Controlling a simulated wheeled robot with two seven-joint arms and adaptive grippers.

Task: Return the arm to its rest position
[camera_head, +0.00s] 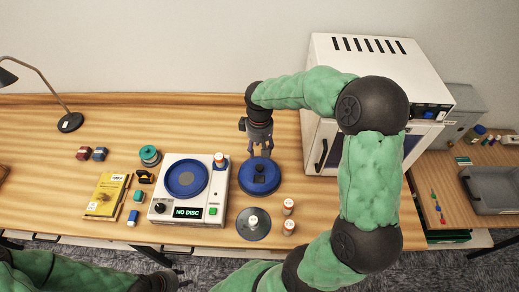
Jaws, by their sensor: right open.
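My right arm reaches up and over to the middle of the table in the head view. Its gripper (261,152) points down the picture, open, its fingers just above a blue round piece (259,187) with a dark block in its middle. I cannot tell whether the fingers touch it. My left arm lies low at the bottom left, off the table's front edge. Its dark gripper (165,281) is small and partly cut off, so its jaws are unclear.
A white device (188,215) with a blue round plate and a "NO DISC" display stands left of the blue piece. A grey disc (253,224) and two small capped bottles (288,207) lie in front. A white oven-like box (330,60) stands behind my right arm. A lamp (70,122) stands left.

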